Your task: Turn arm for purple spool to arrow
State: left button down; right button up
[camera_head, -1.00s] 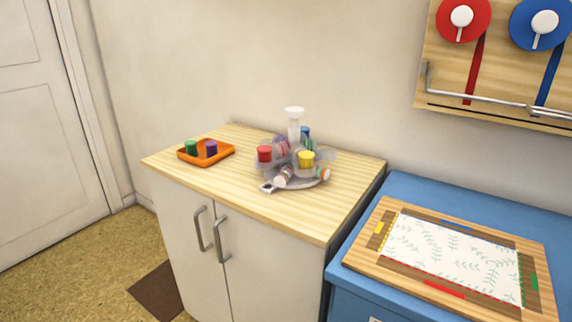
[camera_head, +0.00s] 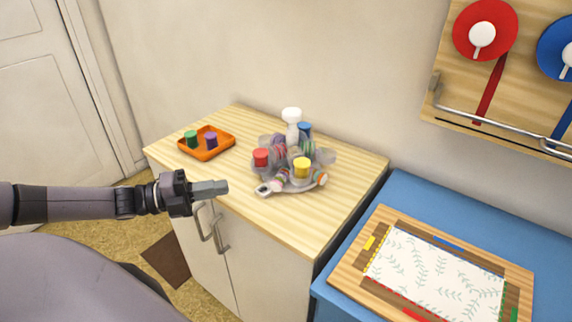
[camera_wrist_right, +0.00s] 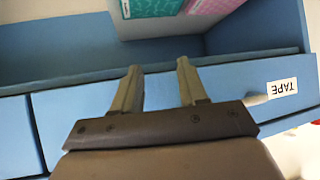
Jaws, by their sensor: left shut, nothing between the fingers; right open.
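The purple spool (camera_head: 211,139) stands beside a green spool (camera_head: 190,138) in an orange tray (camera_head: 226,150) at the back left of the wooden cabinet top. A spool carousel with a white central post (camera_head: 291,122) stands right of the tray. It carries a red spool (camera_head: 261,157), a yellow spool (camera_head: 302,167) and a blue spool (camera_head: 305,129). A grey tab (camera_head: 264,190) sticks out at its front left; any arrow is too small to make out. My left gripper (camera_head: 222,187) is shut and empty at the cabinet's front edge, left of the tab. My right gripper (camera_wrist_right: 157,75) is open and empty in the right wrist view.
The wooden cabinet top (camera_head: 330,220) is clear in front of the carousel. A blue cabinet (camera_head: 420,190) to the right bears a framed board (camera_head: 350,270) with patterned paper. A wall rack (camera_head: 450,75) holds ribbon reels.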

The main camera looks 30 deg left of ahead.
aim_at(291, 175)
pick_arm(q)
jog(key=x, duration=1.2)
jog(key=shift+w+d+r+b, duration=0.2)
jog(key=shift+w+d+b, duration=0.1)
jog(key=shift+b, duration=0.1)
jog(key=shift+w+d+f, duration=0.1)
jog(key=shift+w+d, duration=0.3)
jog(key=shift+d, duration=0.15)
